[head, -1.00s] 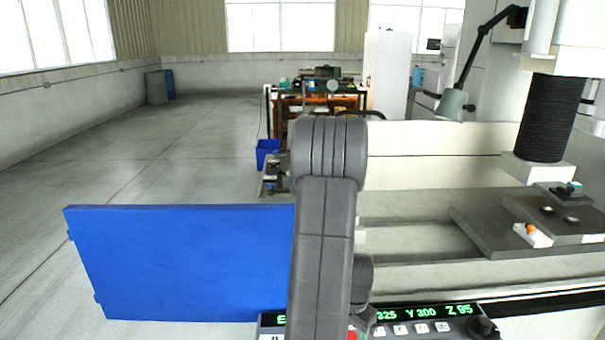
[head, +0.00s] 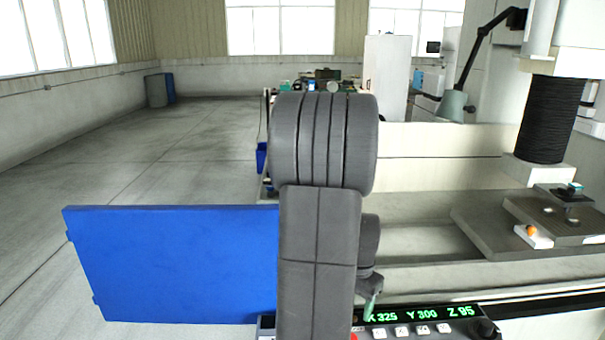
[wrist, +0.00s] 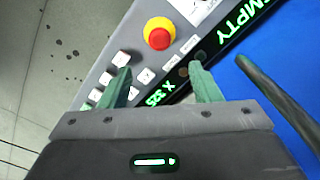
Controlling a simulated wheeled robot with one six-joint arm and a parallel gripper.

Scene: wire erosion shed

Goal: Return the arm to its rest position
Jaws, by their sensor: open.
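My arm (head: 319,240) rises through the middle of the head view, its rounded grey elbow at the top. My gripper (wrist: 160,85) is open and empty in the wrist view, its two green fingers apart over the control panel (wrist: 105,60). Buttons and a red stop button on a yellow collar (wrist: 159,33) show beyond the fingers. In the head view only a green finger (head: 371,292) shows, just above the panel's green display (head: 425,313); the rest of the gripper is hidden behind my arm.
A blue panel (head: 175,265) stands left of my arm; a dark bar (wrist: 275,95) crosses blue in the wrist view. The machine's bed (head: 420,225) with plates and small fixtures lies right. A bench is mostly hidden behind my elbow. Floor at left (head: 90,170) is clear.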

